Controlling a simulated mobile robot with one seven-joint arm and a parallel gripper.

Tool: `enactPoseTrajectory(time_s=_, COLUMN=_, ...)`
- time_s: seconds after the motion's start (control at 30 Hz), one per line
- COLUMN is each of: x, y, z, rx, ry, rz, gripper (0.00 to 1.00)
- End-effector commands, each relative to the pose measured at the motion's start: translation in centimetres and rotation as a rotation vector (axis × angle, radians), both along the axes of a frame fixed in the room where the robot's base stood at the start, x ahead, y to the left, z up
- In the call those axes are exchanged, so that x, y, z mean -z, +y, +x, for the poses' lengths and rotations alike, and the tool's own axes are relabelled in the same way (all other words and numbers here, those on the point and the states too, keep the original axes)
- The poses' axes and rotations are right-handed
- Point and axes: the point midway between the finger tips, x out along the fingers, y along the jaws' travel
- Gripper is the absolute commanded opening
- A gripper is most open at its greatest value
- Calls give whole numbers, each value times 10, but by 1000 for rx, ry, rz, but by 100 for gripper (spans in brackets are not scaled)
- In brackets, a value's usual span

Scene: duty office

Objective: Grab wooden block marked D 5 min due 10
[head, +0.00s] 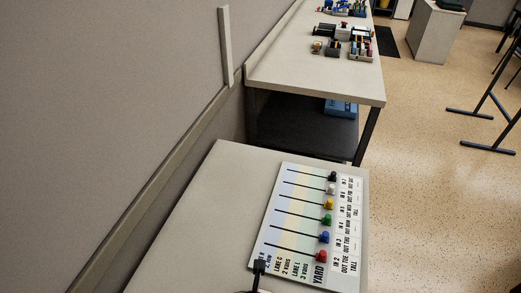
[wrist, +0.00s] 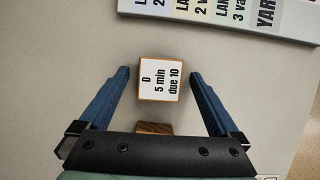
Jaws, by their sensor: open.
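The wooden block marked "D 5 min due 10" (wrist: 160,80) shows in the wrist view, with a white labelled top and wooden edges. It sits on the pale table top between the fingers of my gripper (wrist: 163,75), near their tips. My gripper is open, with blue fingers on either side of the block and a gap on both sides. In the head view the block cannot be made out. A dark piece at the bottom edge there (head: 258,268) may be part of my gripper.
A second wooden piece (wrist: 154,128) shows partly behind my gripper's dark bar. A board with coloured pegs (head: 312,225) lies on the near table (head: 190,225); its edge (wrist: 230,22) is just beyond the block. A far table (head: 295,75) holds several small items.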

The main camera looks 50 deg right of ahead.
Motion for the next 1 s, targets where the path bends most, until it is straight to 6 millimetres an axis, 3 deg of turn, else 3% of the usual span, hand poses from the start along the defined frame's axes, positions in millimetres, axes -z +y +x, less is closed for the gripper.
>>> enactPoseTrajectory(time_s=0.07, x=0, y=0, z=0, rx=0, ry=0, rz=0, gripper=88)
enactPoseTrajectory(time_s=0.5, x=0, y=0, z=0, rx=0, ry=0, rz=0, gripper=9)
enactPoseTrajectory(time_s=0.77, x=-2, y=0, z=0, rx=0, ry=-1, rz=-1, gripper=6)
enactPoseTrajectory(time_s=1.0, x=-39, y=0, z=1, rx=-1, ry=-5, rz=-3, gripper=6)
